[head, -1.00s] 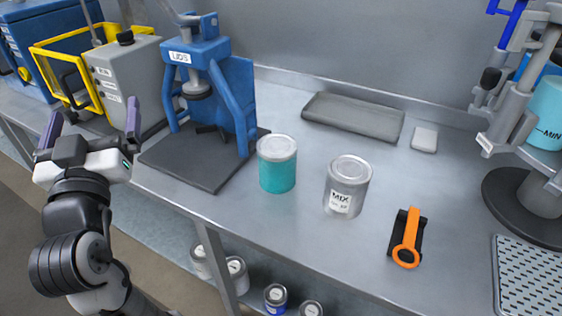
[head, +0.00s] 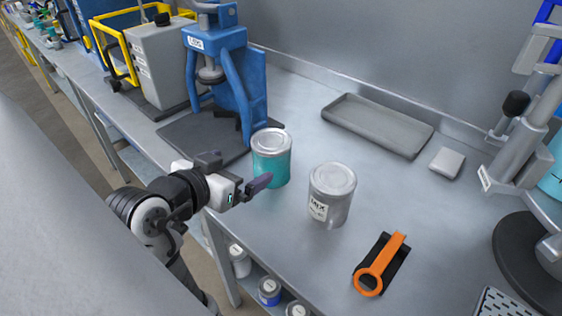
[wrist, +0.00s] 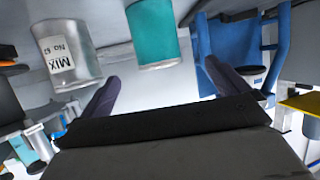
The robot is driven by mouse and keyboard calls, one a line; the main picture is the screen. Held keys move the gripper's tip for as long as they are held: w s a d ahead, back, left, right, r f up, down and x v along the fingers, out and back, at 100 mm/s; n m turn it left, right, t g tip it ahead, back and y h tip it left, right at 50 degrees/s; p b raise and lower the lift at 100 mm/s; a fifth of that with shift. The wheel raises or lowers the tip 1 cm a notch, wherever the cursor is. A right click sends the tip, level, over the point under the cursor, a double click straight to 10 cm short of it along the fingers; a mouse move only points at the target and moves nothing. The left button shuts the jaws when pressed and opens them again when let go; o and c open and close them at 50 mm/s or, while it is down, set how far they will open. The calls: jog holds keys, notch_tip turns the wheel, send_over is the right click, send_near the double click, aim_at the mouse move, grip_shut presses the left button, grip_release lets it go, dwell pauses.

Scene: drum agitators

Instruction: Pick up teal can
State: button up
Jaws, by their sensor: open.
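The teal can (head: 271,160) has a silver lid and stands upright on the metal bench, in front of the blue press. In the wrist view the teal can (wrist: 153,34) shows upside down at the top, beyond and between the finger tips. My gripper (head: 250,183) is at the bench's front edge, close to the can's lower left side. In the wrist view its two fingers (wrist: 172,88) are spread apart with nothing between them. The head view does not show clearly whether a finger touches the can.
A grey MIX can (head: 331,195) stands just right of the teal can. The blue press (head: 221,70) is behind it on a dark base. An orange-handled tool (head: 381,264) lies at front right. A grey tray (head: 377,125) and a small pale block (head: 446,162) lie at the back.

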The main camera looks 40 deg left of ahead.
aim_at(258, 158)
jog(key=x, duration=0.6)
jog(key=shift+w+a+f+p, duration=0.1)
jog(key=shift+w+a+p, duration=0.05)
jog(key=shift+w+p, duration=0.2)
jog(key=shift+d+p+x, duration=0.15)
jog(key=shift+p+x, duration=0.3)
jog(key=shift+x, duration=0.9)
jog(key=shift+d+p+x, duration=0.2)
jog(key=shift+p+x, duration=0.2)
jog(key=shift+x, duration=0.95)
jog(key=shift+f, duration=0.2)
jog(key=shift+c, duration=0.4)
jog(key=shift+s+r, duration=0.1)
jog(key=c, duration=1.2)
